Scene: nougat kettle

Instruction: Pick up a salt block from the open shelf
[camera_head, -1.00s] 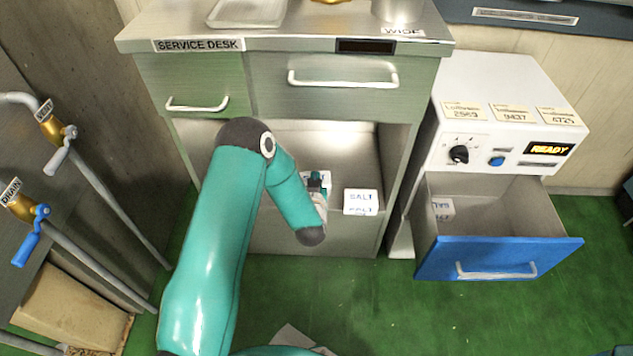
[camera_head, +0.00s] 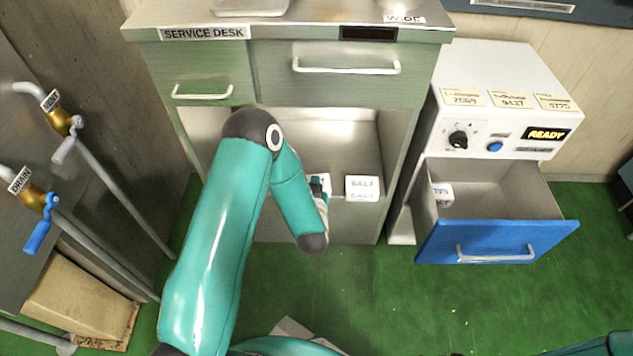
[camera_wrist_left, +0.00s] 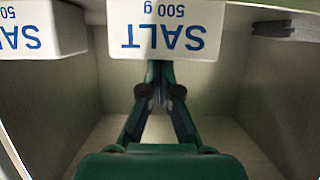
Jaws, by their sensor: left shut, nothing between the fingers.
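Two white salt blocks stand on the open shelf (camera_head: 340,135) under the desk drawers. The right block (camera_head: 362,190) is in clear view; the other is mostly hidden behind my left gripper (camera_head: 321,185). In the left wrist view the lettering is upside down: one salt block (camera_wrist_left: 185,30) is straight ahead and the other salt block (camera_wrist_left: 40,30) is at the left edge. My left gripper (camera_wrist_left: 158,92) is shut and empty, its fingertips close below the middle block's label; I cannot tell if they touch. My right gripper is not in view.
Pipes with a VENT handle (camera_head: 66,145) and a DRAIN handle (camera_head: 40,230) stand at left. The green floor in front is mostly clear.

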